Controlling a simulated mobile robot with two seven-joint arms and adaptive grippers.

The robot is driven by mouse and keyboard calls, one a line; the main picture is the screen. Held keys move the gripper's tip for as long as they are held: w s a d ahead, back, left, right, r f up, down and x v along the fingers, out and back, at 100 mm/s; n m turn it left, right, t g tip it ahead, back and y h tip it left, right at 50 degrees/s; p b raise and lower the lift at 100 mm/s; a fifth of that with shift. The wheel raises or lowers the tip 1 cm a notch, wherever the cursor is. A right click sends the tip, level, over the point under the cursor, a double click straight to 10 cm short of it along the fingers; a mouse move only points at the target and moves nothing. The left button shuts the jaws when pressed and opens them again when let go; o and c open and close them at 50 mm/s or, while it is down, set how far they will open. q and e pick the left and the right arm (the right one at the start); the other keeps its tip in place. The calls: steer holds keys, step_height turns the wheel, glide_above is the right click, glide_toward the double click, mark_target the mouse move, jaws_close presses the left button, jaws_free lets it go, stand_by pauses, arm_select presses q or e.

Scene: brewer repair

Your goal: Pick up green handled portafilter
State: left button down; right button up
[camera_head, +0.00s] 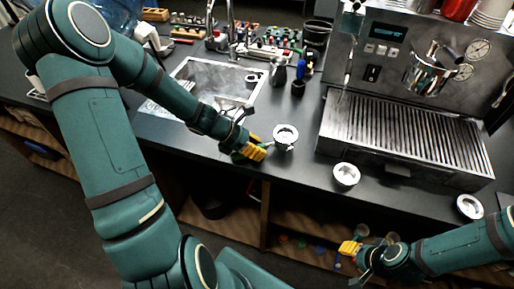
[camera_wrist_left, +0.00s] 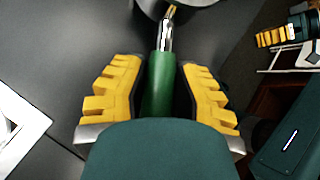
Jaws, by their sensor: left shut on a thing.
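The green-handled portafilter has a round metal basket (camera_head: 286,137) on the black counter near its front edge, left of the espresso machine. In the left wrist view its green handle (camera_wrist_left: 157,85) lies between the yellow fingers and runs up to a metal neck. My left gripper (camera_head: 256,152) is shut on this handle; the fingers hide most of it in the head view. My right gripper (camera_head: 350,249) is low at the counter's front side, away from the portafilter; its finger gap is too small to judge. It also shows in the left wrist view (camera_wrist_left: 277,36).
Two more metal baskets, one in the middle (camera_head: 346,176) and one at the right (camera_head: 470,207), sit along the counter's front edge. The espresso machine (camera_head: 400,135) stands at the back right. A sink (camera_head: 215,80) and several small tools lie behind my left gripper.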

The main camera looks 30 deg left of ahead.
mark_target(258, 145)
arm_select(q)
step_height(258, 145, up, 10)
steer(key=p, duration=0.3)
steer(key=c, duration=1.4)
jaws_free()
jaws_close()
